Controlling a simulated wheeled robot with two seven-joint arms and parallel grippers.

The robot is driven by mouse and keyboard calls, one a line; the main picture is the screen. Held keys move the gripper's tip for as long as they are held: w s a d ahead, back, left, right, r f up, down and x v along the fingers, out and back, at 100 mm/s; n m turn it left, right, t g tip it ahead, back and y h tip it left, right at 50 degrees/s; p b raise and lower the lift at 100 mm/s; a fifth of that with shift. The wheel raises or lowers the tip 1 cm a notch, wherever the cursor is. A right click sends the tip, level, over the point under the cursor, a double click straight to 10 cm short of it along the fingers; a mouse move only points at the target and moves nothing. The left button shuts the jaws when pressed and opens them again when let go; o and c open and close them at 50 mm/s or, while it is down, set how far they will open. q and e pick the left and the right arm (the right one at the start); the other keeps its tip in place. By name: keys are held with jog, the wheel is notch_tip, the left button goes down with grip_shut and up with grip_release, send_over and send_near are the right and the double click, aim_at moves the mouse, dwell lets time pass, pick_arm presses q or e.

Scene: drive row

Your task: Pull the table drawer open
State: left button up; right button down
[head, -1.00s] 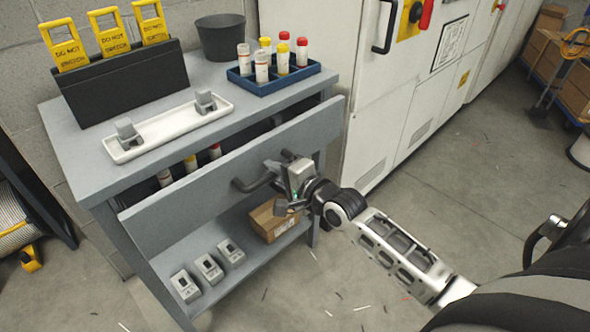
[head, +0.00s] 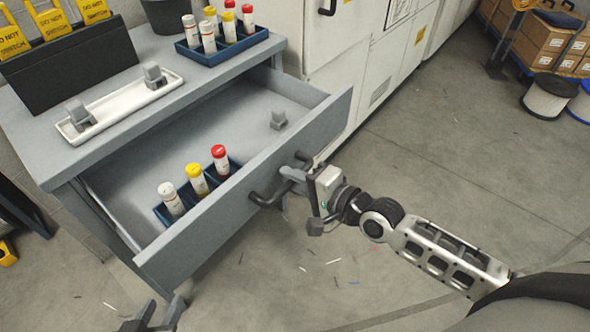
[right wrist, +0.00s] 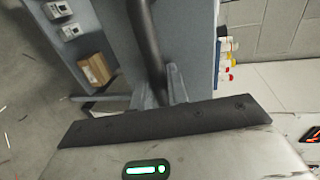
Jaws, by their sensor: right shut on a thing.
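The table drawer (head: 300,148) stands well open, pulled out from the grey table (head: 150,45). Its dark bar handle (head: 262,199) is on the front panel and also crosses the right wrist view (right wrist: 146,40). My right gripper (head: 290,180) is shut on the handle; its fingers (right wrist: 162,90) lie around the bar in the right wrist view. My left gripper (head: 158,316) is at the bottom edge of the head view, below the drawer, its fingers apart and empty.
On the table are a white tray (head: 118,108), a blue tube rack (head: 232,47) and a tag holder (head: 70,70).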

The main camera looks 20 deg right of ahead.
dwell(0.3)
jog(key=c, duration=1.4)
grip_release()
jog(key=shift+c, duration=0.2)
jog(key=shift+s+d, duration=0.1)
jog(key=shift+s, duration=0.05)
pick_arm(q)
jog(key=shift+r+p, duration=0.3)
jog(key=shift+p, duration=0.4)
pick_arm(e)
jog(key=v, duration=1.5)
jog(key=shift+s, duration=0.35)
jog(key=shift+d+r, duration=0.15)
